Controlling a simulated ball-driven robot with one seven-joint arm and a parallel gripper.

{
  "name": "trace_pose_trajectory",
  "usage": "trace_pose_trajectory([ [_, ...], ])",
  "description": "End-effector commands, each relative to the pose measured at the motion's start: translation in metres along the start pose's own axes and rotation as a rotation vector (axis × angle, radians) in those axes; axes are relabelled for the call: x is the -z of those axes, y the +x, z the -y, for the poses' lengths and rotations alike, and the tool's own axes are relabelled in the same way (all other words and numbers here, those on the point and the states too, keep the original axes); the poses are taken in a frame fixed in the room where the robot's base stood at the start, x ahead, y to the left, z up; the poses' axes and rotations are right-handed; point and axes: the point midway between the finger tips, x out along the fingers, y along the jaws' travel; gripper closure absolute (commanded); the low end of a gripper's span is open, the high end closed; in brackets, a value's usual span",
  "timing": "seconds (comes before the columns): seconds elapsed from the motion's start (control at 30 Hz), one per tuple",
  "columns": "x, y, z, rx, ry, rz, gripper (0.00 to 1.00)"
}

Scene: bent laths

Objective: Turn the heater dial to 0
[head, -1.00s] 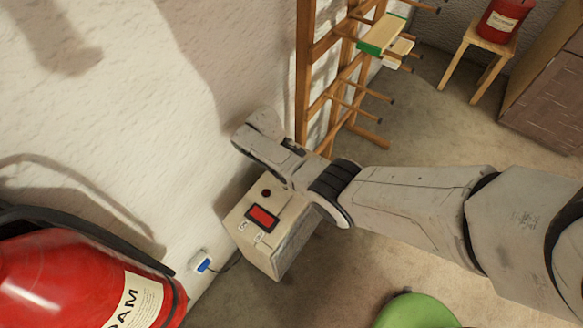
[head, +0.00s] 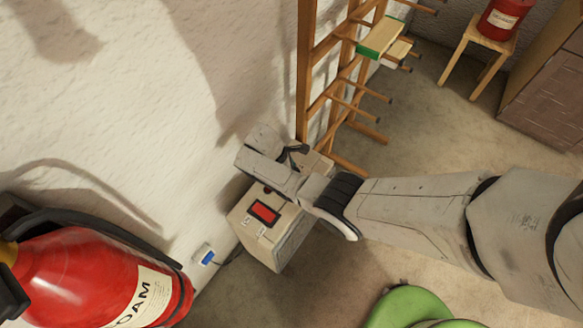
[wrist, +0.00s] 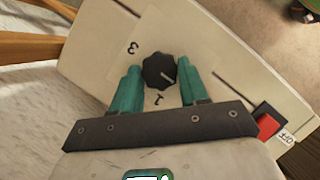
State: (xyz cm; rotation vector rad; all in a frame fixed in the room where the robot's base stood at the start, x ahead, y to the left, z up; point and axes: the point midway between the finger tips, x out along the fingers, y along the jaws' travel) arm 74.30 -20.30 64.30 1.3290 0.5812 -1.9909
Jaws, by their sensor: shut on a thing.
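The heater (head: 285,238) is a cream box on the floor by the wall. Its face carries a red switch (head: 265,213), which also shows in the wrist view (wrist: 268,125). The black, ridged dial (wrist: 158,70) has a pale pointer mark. A 3 and a 1 are printed near it; I see no 0 and cannot tell the exact setting. My gripper (wrist: 159,75) has its two green fingers on opposite sides of the dial, shut on it. In the head view my gripper and wrist cover the dial.
A red fire extinguisher (head: 90,280) is at lower left, near a blue-and-white plug (head: 205,256) at the wall. A wooden rack (head: 308,70) with pegs stands behind the heater. A green round object (head: 400,308) is at the bottom. Open floor lies to the right.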

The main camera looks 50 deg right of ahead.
Motion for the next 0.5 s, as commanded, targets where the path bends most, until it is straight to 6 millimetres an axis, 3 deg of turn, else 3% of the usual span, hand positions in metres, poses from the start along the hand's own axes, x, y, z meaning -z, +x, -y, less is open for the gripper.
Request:
trace_pose_trajectory([
  [0.47, 0.0016, -0.0013, -0.0011, -0.009, -0.012, -0.004, 0.87],
  [0.5, 0.0016, -0.0013, -0.0012, -0.009, -0.012, -0.004, 0.52],
])
